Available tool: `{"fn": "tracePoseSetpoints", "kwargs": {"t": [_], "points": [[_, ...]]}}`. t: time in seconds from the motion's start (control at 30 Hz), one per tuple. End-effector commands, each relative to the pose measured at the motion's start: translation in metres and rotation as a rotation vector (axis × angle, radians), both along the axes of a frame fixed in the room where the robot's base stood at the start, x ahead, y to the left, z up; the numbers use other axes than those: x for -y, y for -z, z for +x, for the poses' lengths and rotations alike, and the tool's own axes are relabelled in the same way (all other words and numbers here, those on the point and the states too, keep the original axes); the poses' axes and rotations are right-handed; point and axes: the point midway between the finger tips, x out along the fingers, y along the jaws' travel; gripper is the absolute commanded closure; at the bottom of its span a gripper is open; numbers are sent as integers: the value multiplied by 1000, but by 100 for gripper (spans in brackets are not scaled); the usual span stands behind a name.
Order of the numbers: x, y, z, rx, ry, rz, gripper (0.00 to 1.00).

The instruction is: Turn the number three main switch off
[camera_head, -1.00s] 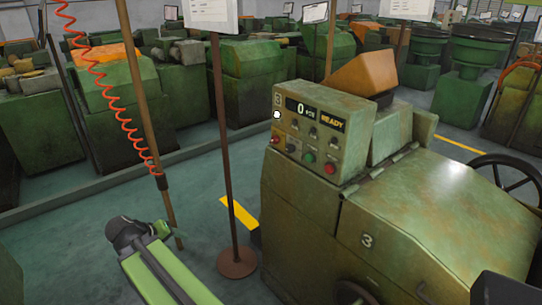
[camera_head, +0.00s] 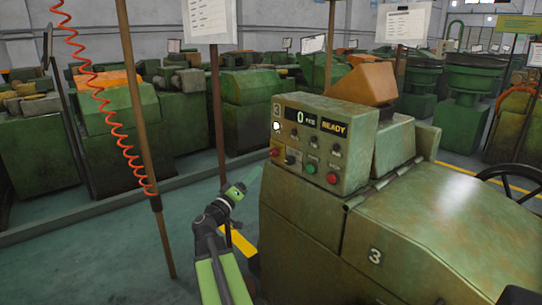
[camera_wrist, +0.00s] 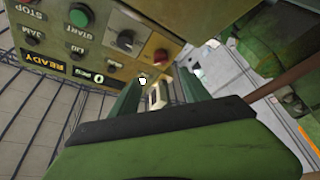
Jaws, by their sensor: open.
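The number 3 machine's control panel (camera_head: 312,142) faces me, with a lit display reading 0 PCS and READY. At its lower left is a red knob (camera_head: 274,152); in the wrist view this red knob (camera_wrist: 160,57) sits on a yellow plate. Beside it is a black rotary switch (camera_head: 290,160), also in the wrist view (camera_wrist: 126,41). I cannot read which is labelled the main switch. My gripper (camera_head: 238,190) is open and empty, left of the panel and apart from it. Its fingers (camera_wrist: 158,92) show in the wrist view, where the panel appears upside down.
A green button (camera_head: 311,168) and a red button (camera_head: 332,178) are to the right on the panel. A brown post (camera_head: 143,130) with a red coiled cable and a sign stand (camera_head: 217,110) rise at the left. Open floor (camera_head: 100,265) lies left of the machine.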

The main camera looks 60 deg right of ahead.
Motion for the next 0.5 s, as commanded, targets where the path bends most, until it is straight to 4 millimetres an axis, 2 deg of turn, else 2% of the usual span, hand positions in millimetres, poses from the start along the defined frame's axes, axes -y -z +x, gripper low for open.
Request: {"fn": "tracePoseSetpoints", "kwargs": {"t": [0.03,0.3,0.5], "points": [[16,-8,1,0,3,0,45],[79,-25,-2,-1,3,0,45],[105,-30,-3,0,1,0,45]]}}
